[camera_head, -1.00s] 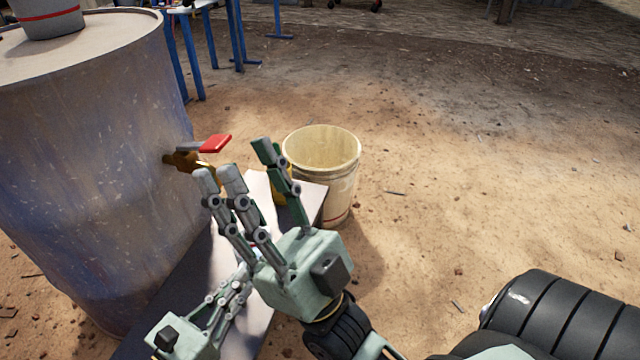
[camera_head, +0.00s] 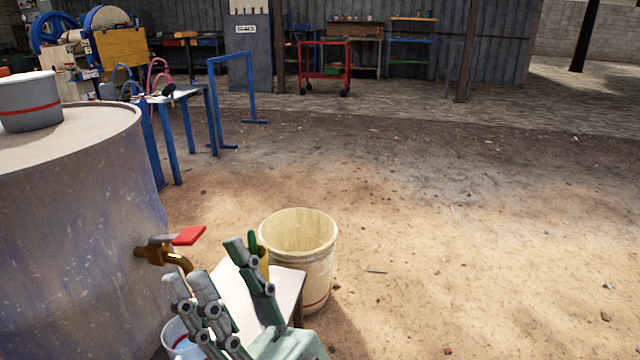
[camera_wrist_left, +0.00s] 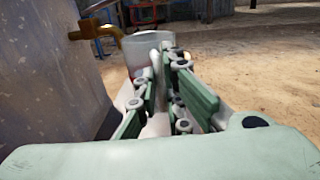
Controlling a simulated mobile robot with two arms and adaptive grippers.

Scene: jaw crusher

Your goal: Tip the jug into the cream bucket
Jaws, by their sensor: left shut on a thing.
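The cream bucket (camera_head: 318,268) stands upright on the ground beyond the bench, its open top in view.
A large metal drum (camera_head: 70,210) with a red-handled brass tap (camera_head: 165,253) stands at left, a grey bucket (camera_head: 30,102) on top. A pale bench (camera_head: 290,285) lies beneath the grippers. A yellow thing (camera_head: 264,262) is partly hidden. Right-hand ground is clear.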

